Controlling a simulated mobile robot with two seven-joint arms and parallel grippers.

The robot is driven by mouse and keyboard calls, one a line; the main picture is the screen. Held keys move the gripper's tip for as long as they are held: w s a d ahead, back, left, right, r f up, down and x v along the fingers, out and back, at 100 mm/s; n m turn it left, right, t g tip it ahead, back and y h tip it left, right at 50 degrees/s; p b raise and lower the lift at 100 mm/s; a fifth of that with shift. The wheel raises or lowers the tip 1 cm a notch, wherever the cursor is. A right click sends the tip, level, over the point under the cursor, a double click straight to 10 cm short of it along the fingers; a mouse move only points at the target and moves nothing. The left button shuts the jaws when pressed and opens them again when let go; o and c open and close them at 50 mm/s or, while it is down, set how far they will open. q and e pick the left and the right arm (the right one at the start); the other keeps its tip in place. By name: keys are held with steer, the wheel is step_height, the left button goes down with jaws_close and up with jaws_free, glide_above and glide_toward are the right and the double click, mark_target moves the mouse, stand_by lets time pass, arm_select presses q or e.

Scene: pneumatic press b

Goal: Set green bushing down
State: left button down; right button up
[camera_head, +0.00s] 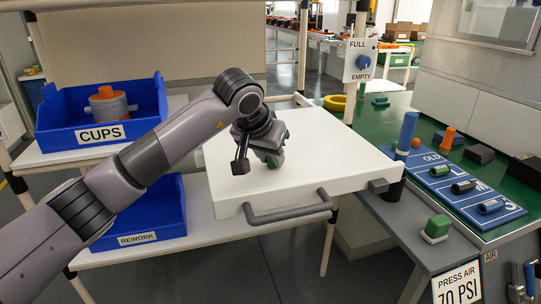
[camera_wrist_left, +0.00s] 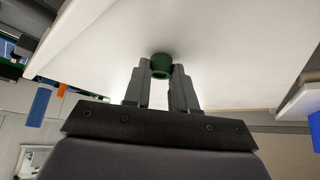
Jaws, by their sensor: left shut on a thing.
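My left gripper (camera_head: 268,158) comes in from the left, pointing down over a white slab-like surface (camera_head: 320,150) with a grey handle at its front. It is shut on a small green bushing (camera_wrist_left: 161,66). In the left wrist view the bushing sits between the two grey fingertips, close to the white surface. A dark hollow shows at its end. In the head view the gripper mostly hides it. I cannot tell whether the bushing touches the surface. My right gripper is not in view.
A blue CUPS bin (camera_head: 65,125) and a blue REWORK bin (camera_head: 140,225) stand at the left. The white surface is clear around the gripper.

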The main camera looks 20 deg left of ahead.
arm_select(q)
steer(key=shift+f, duration=0.1)
steer(key=c, duration=0.9)
jaws_free()
steer(key=shift+r, duration=0.2)
steer(key=p+v, duration=0.1)
steer(key=v, duration=1)
steer(key=shift+s+r+p, duration=0.3)
steer(key=shift+p, duration=0.1)
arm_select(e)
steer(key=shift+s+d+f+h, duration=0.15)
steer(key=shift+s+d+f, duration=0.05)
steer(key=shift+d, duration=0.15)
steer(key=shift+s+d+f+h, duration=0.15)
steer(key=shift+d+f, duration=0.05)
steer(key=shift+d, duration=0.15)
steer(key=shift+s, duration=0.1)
